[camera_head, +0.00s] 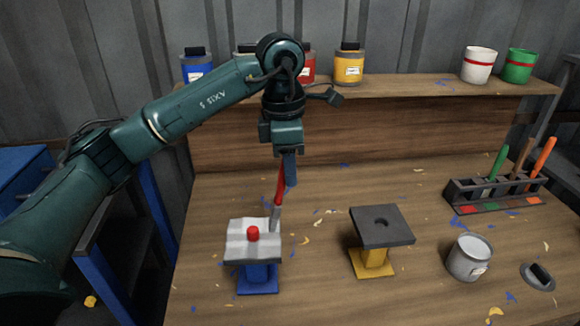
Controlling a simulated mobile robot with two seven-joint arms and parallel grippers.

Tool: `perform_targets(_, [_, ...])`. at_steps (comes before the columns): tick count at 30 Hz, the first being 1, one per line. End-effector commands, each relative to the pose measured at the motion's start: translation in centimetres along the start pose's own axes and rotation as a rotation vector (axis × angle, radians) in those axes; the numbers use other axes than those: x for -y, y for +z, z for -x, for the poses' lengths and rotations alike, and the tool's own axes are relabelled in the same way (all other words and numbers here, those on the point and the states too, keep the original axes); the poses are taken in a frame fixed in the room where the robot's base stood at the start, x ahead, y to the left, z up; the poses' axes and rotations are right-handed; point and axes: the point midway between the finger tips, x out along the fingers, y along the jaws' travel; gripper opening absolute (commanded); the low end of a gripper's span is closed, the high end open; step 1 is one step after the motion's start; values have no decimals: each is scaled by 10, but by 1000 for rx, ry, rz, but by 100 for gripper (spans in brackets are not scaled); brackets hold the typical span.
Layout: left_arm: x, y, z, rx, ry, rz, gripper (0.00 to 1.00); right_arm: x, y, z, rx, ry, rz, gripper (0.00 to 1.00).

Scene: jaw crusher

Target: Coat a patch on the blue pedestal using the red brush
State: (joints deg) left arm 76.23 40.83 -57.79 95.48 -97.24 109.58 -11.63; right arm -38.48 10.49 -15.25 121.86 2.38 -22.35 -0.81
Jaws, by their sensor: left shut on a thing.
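The blue pedestal (258,279) stands on the workbench at the left, with a blue base and a pale grey-white top block. A small red knob (253,233) sits on that top. My left gripper (287,180) points down above the pedestal's right side and is shut on the red brush (280,188). The brush hangs nearly upright, its grey lower end at the right edge of the top block; I cannot tell whether it touches. My right gripper is not in view.
A yellow pedestal (373,262) with a dark top stands to the right. An open grey can (469,258) and a dark brush rack (495,193) with several handles are farther right. A shelf (420,86) with paint cans runs along the back. Coloured flakes litter the bench.

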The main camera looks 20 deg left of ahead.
Motion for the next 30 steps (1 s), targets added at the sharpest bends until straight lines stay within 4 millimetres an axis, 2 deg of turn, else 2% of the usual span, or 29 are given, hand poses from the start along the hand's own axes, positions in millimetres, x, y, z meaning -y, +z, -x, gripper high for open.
perform_targets(5, [0, 1, 10, 0, 0, 0, 0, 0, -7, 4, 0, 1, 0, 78])
perform_targets(17, [1, 4, 49, 0, -1, 0, 0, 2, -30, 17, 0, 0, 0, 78])
perform_targets(30, [1, 4, 50, -1, -1, 0, 0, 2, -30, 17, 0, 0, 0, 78])
